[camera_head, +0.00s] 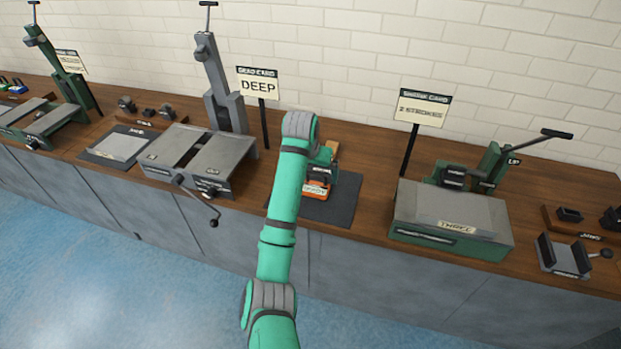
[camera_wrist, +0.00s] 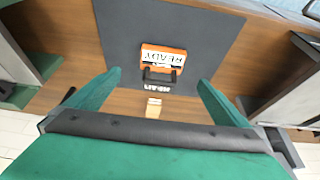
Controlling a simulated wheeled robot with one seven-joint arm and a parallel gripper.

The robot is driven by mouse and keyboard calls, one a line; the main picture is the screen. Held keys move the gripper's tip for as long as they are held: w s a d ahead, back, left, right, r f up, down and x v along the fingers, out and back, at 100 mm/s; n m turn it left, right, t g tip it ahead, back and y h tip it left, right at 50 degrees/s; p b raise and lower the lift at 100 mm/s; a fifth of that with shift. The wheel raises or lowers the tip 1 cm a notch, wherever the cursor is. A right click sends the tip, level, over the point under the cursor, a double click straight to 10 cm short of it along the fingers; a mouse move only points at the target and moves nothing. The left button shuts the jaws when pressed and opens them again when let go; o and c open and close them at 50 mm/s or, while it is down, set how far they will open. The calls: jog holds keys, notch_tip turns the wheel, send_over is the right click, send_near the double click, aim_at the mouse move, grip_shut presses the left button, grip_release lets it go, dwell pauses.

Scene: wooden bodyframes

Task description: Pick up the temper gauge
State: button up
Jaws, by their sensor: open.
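An orange device marked READY (camera_wrist: 165,57), which looks like the temper gauge, lies on a dark mat (camera_wrist: 115,25) in the wrist view. A black handle-like part with a white label is at its near side. In the head view its orange front (camera_head: 314,193) shows on the mat (camera_head: 343,208), partly hidden by my arm. My gripper (camera_wrist: 158,80) is open, its two green fingers spread on either side of the device's near side. The device is between and just beyond the fingertips, and contact is not visible. A small pale wooden piece (camera_wrist: 153,108) lies between the fingers.
A grey press with a DEEP sign (camera_head: 258,86) stands left on the wooden bench. A green press with a THREE label (camera_head: 452,222) stands right, below a 2 STROKES sign (camera_head: 421,107). Small jaws (camera_head: 565,256) sit far right. Bare wood flanks the mat.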

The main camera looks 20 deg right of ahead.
send_over(315, 187)
jog(key=s+a, duration=0.1)
jog(key=f, duration=0.5)
jog(key=shift+s, duration=0.2)
jog(key=x, duration=0.5)
jog(key=shift+s+a+f, duration=0.15)
jog(key=shift+s+a, duration=0.15)
jog(key=shift+w+d+f, duration=0.1)
jog(key=shift+w+f, duration=0.05)
jog(key=shift+f, duration=0.05)
jog(key=shift+a, duration=0.2)
jog(key=shift+c, duration=0.9)
jog(key=shift+d, duration=0.1)
jog(key=c, duration=1)
jog(key=shift+s+d, duration=0.15)
jog(key=shift+s, duration=0.05)
jog(key=shift+c, duration=0.6)
jog(key=shift+r, duration=0.15)
